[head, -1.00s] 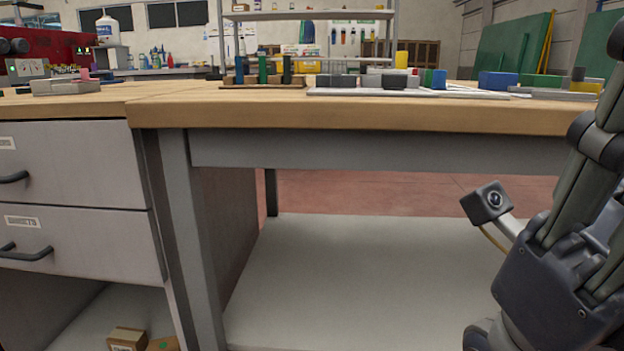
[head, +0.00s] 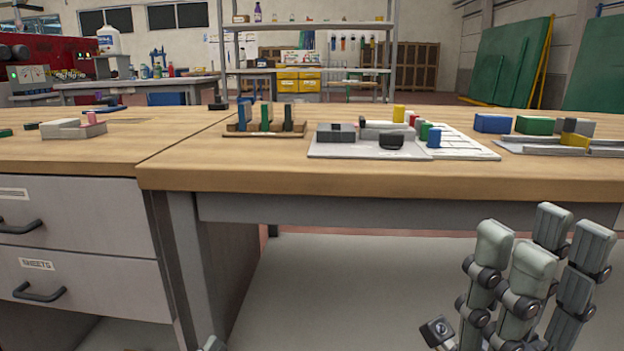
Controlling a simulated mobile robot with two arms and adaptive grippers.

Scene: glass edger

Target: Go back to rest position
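My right gripper (head: 543,250) is at the lower right of the head view, in front of the bench and below its top. Its grey jointed fingers point up, stand apart with a gap between them, and hold nothing. A small grey tip (head: 213,343) at the bottom edge seems to be part of my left arm or gripper. The rest of the left side is out of view, so its fingers cannot be judged.
The wooden bench top (head: 400,176) bears a wooden rack (head: 240,131), a grey board (head: 345,151) with blocks, a white sheet (head: 470,147) and a blue block (head: 493,123). Drawers (head: 75,225) are at left. A lower shelf (head: 330,290) is empty where seen.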

